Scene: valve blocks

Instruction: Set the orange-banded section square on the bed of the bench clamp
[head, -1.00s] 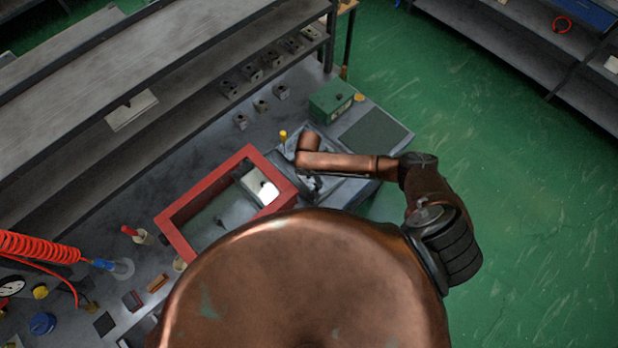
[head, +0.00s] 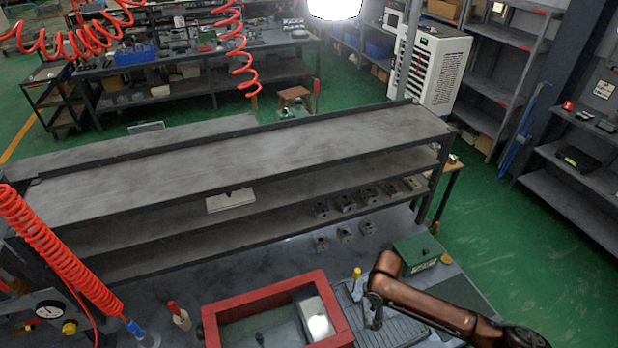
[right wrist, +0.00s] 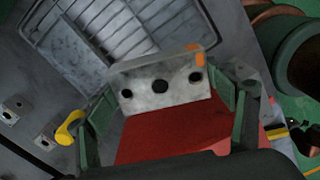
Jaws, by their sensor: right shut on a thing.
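The orange-banded section (right wrist: 165,86) is a pale grey metal block with dark round holes in its face and orange marks at its upper right corner. In the right wrist view my right gripper (right wrist: 172,100) is shut on it, with a green-grey finger at each end. In the head view my right gripper (head: 374,308) hangs over the bench beside a grey ribbed tray (head: 400,332); the block cannot be made out there. I cannot clearly identify the bench clamp; a yellow-tipped handle (head: 356,273) stands close by the gripper. My left gripper is out of view.
A red-framed bin (head: 262,294) with a pale block inside stands left of my right gripper. A green box (head: 416,250) is behind it. Several small metal blocks (head: 345,235) stand near the shelf rack (head: 240,150). A coiled red hose (head: 60,255) hangs at left.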

